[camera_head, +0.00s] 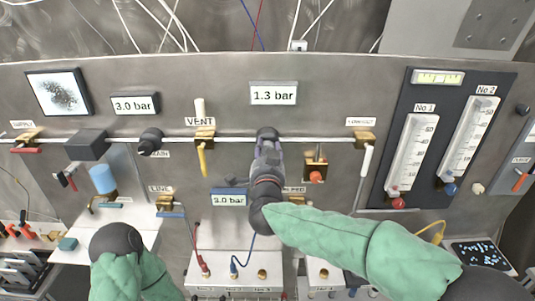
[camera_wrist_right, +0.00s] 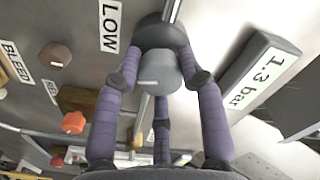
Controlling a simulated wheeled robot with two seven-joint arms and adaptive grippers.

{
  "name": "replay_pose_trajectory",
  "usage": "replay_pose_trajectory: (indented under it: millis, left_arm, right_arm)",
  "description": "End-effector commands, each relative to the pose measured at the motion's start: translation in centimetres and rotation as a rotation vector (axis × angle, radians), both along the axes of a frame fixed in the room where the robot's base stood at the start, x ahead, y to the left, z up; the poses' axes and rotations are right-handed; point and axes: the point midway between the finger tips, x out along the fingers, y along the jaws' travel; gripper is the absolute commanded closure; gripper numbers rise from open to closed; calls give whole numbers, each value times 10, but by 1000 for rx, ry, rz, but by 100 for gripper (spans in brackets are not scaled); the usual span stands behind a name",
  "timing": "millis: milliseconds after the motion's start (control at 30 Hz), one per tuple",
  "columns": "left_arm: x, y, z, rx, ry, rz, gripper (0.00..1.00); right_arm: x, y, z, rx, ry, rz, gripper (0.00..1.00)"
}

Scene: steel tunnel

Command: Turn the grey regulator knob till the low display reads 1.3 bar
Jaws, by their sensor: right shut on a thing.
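The grey regulator knob (camera_wrist_right: 158,72) sits on the steel panel below a dark round body, with a LOW label (camera_wrist_right: 110,25) beside it in the right wrist view. My right gripper (camera_wrist_right: 168,75) is shut on the knob, its purple-grey fingers around it. In the head view my right gripper (camera_head: 267,152) hides most of the knob. The display (camera_head: 273,94) just above reads 1.3 bar; it also shows in the right wrist view (camera_wrist_right: 257,78). Of my left arm, only a dark joint and green sleeve show at the lower left; its fingers are not seen.
Another display (camera_head: 134,104) at the left and one (camera_head: 229,199) below the gripper read 3.0 bar. A yellow-handled VENT valve (camera_head: 203,155) stands close left of the gripper, an orange knob (camera_head: 316,176) close right. Two flow meters stand farther right.

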Motion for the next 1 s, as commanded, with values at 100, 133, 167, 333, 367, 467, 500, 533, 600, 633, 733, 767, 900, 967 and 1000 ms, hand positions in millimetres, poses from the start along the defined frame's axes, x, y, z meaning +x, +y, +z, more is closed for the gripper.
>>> replay_pose_trajectory:
  millis: [100,133,167,333,367,467,500,533,600,633,733,767,900,967,1000]
  left_arm:
    - [0,0,-1,0,0,0,36]
    - [0,0,-1,0,0,0,36]
    - [0,0,-1,0,0,0,36]
    - [0,0,0,0,0,0,36]
    - [0,0,0,0,0,0,36]
    - [0,0,0,0,0,0,36]
    - [0,0,0,0,0,0,36]
    - [0,0,0,0,0,0,36]
    - [0,0,0,0,0,0,36]
    - [0,0,0,0,0,0,36]
    - [0,0,0,0,0,0,36]
    - [0,0,-1,0,0,0,36]
    - [0,0,-1,0,0,0,36]
    - [0,0,-1,0,0,0,36]
    - [0,0,-1,0,0,0,36]
  right_arm:
    - [0,-1,2,9,-4,-2,92]
    - [0,-1,2,10,-4,-2,92]
    - [0,-1,3,10,-4,-2,92]
    - [0,-1,3,9,-4,-2,92]
    - [0,-1,3,9,-4,-2,92]
    - [0,-1,3,9,-4,-2,46]
    - [0,-1,2,8,-4,-2,36]
    - [0,-1,2,8,-4,-2,36]
    - [0,-1,2,8,-3,-1,36]
    - [0,-1,2,7,-3,-1,36]
    - [0,-1,1,7,-1,-1,36]
    - [0,0,1,7,-1,-1,36]
    - [-3,0,1,7,-1,0,36]
    - [-8,0,1,7,-2,1,36]
    - [-13,0,1,6,-1,1,36]
